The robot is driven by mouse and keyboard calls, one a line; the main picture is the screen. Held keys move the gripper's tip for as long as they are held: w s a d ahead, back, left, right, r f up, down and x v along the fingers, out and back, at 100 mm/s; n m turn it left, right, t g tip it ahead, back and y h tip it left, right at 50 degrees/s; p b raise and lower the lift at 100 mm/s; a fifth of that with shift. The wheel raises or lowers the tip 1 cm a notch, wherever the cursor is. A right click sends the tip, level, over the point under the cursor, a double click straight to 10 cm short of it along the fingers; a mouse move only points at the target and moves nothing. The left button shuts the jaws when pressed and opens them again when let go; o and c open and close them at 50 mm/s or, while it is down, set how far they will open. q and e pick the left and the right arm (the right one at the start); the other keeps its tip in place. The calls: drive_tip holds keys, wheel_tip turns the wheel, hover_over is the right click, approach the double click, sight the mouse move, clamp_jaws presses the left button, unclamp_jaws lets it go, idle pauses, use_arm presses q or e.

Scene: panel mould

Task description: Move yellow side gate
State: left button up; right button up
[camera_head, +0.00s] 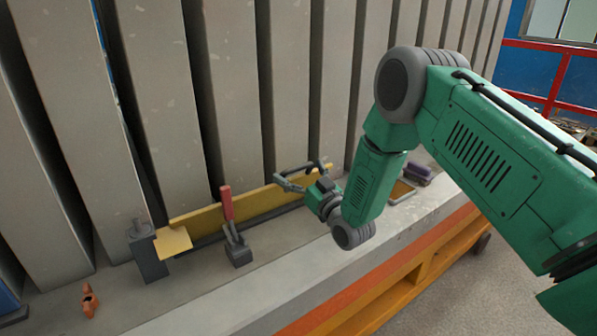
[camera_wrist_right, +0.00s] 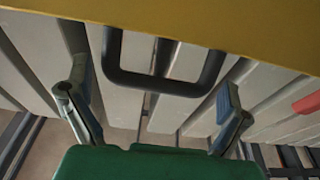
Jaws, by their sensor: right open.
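The yellow side gate (camera_head: 250,206) is a long low bar lying along the foot of the grey panels. In the right wrist view its yellow face (camera_wrist_right: 180,20) fills the top, with a dark U-shaped handle (camera_wrist_right: 165,88) hanging below it in the picture. My right gripper (camera_head: 304,180) is at the right end of the gate. It is open, and in the wrist view its two fingers (camera_wrist_right: 150,97) stand apart on either side of the handle, with clear gaps between. Whether the fingertips reach the handle's depth, I cannot tell. My left gripper is out of view.
A red-handled clamp (camera_head: 234,240) stands in front of the gate. A dark grey block (camera_head: 148,254) stands at the gate's left end. A small orange part (camera_head: 90,301) lies on the ledge at left. A purple item (camera_head: 417,174) and shallow tray (camera_head: 401,192) sit right of my gripper.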

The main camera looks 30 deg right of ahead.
drive_tip(key=shift+s, duration=0.15)
drive_tip(key=v, duration=1.1)
drive_tip(key=shift+s+f, duration=0.2)
drive_tip(key=shift+s, duration=0.1)
drive_tip(key=shift+d, duration=0.15)
